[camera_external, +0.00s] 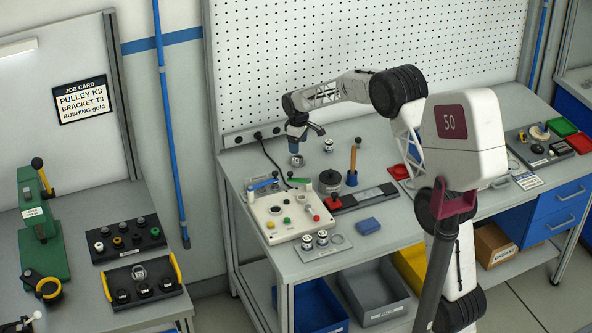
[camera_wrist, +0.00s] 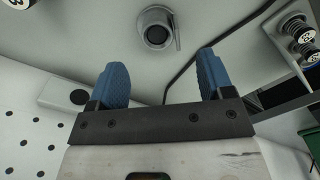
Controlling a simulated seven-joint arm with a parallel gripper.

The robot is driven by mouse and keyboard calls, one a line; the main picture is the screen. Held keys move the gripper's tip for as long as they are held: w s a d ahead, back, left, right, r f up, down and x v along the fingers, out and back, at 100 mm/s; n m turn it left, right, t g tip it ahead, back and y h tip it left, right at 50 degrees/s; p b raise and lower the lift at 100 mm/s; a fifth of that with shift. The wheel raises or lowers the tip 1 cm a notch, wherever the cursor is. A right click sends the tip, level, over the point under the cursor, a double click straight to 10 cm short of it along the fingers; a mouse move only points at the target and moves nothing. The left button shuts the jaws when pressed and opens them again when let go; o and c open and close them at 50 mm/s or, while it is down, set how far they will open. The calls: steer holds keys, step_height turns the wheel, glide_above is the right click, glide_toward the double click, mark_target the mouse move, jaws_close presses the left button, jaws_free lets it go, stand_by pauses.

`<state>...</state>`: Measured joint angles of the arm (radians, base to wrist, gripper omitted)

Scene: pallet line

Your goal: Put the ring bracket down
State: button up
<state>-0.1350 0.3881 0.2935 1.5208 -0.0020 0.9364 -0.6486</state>
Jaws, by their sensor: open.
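My gripper (camera_wrist: 160,80) is open, its two blue fingers spread with a clear gap. A small grey ring-shaped part with a dark centre and a thin tab, apparently the ring bracket (camera_wrist: 157,28), sits on the pale bench surface beyond the fingertips in the wrist view. It lies roughly in line with the gap and touches neither finger there. In the external view my gripper (camera_external: 296,147) points down over the back left of the bench. A small grey part (camera_external: 297,161), likely the same bracket, shows just under the fingers.
A white control box (camera_external: 285,214) with buttons stands in front of my gripper. A metallic cylinder (camera_external: 329,145) stands to its right, near a round dark pot (camera_external: 330,180) and an orange-handled tool (camera_external: 353,162). The pegboard (camera_external: 370,55) rises behind. A blue block (camera_external: 368,226) lies nearer the front.

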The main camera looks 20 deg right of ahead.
mark_target(300, 159)
steer(key=shift+r, duration=2.9)
steer(key=s+d+r+m, duration=0.25)
steer(key=s+r, duration=0.25)
steer(key=s, duration=0.5)
steer(key=s+d+r+m+t, duration=0.1)
steer(key=s+d+r, duration=0.2)
steer(key=s+r, duration=0.5)
steer(key=s+d+r+m, duration=0.1)
steer(key=s+d+r, duration=0.2)
steer(key=s, duration=0.9)
steer(key=s+d+f+m, duration=0.2)
steer(key=s, duration=1.3)
steer(key=s+d+f+m+t, duration=0.1)
steer(key=s+d+f+m, duration=0.1)
steer(key=s, duration=1.4)
steer(key=shift+m+t, duration=0.3)
steer(key=shift+m, duration=0.05)
